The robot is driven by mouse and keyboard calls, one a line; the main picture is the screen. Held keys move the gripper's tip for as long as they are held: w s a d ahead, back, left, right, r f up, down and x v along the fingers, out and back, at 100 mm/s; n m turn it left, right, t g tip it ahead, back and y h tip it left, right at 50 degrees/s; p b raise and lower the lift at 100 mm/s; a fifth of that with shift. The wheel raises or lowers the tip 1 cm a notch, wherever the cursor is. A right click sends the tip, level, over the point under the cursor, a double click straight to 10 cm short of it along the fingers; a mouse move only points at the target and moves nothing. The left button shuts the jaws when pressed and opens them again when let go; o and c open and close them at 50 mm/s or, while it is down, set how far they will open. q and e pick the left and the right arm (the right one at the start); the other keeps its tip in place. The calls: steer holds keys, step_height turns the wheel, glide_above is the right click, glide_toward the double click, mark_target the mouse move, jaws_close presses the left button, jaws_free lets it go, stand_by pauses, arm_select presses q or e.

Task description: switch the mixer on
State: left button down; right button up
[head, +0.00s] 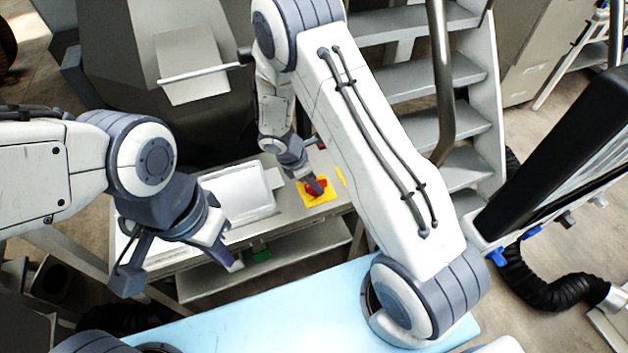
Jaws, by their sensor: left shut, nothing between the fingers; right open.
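A large dark grey machine (120,60), possibly the mixer, stands at the back left in the head view. It has a pale panel and a light bar handle (200,73). A yellow plate (326,197) with a red control (322,184) sits on the right end of a metal bench. My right gripper (316,188) reaches down at this red control and partly hides it; I cannot tell whether they touch. It is open. My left gripper (234,265) is shut and empty, in front of the bench and left of the yellow plate.
The metal bench (290,232) carries a white tray (245,190) and has a lower shelf. A light blue surface (270,310) lies in front. Grey steps with a handrail (440,85) stand at the right. A black panel and black hose (545,292) are further right.

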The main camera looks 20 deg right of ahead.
jaws_close()
